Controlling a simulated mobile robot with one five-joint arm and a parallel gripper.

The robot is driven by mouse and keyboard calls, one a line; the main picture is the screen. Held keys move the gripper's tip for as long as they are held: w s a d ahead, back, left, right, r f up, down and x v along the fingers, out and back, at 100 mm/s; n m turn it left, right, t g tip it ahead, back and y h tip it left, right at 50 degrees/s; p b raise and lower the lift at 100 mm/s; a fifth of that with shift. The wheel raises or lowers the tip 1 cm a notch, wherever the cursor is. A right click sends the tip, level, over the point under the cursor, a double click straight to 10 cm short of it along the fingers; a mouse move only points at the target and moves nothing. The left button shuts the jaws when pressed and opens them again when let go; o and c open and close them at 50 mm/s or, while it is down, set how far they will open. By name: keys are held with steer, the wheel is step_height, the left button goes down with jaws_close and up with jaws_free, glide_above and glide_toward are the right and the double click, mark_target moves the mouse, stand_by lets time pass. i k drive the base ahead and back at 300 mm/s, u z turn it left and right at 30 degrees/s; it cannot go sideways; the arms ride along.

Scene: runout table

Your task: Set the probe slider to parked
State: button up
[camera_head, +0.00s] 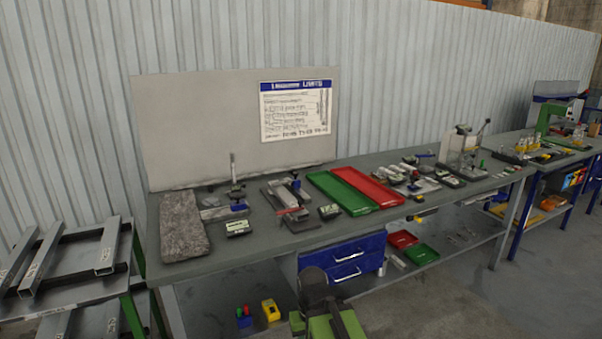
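On the grey workbench (260,243), a dark-based fixture (289,213) carries pale metal parts, a red piece and a small blue part. To its left stands a gauge stand (234,182) with an upright post and a blue block at its foot. The probe slider is too small to pick out with certainty, and I cannot read its setting. My green and dark arm (328,310) shows at the bottom centre, in front of the bench and apart from the fixture. Its fingertips cannot be made out, nor whether they hold anything.
A grey stone slab (182,226) lies at the bench's left end. Green (338,193) and red (368,187) trays lie right of the fixture. Small dark display boxes (238,227) stand nearby. A blue drawer unit (345,262) is under the bench. Open floor (440,300) lies at lower right.

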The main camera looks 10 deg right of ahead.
mark_target(295, 182)
steer(key=z, duration=0.2)
steer(key=i, duration=1)
steer(key=u, duration=0.05)
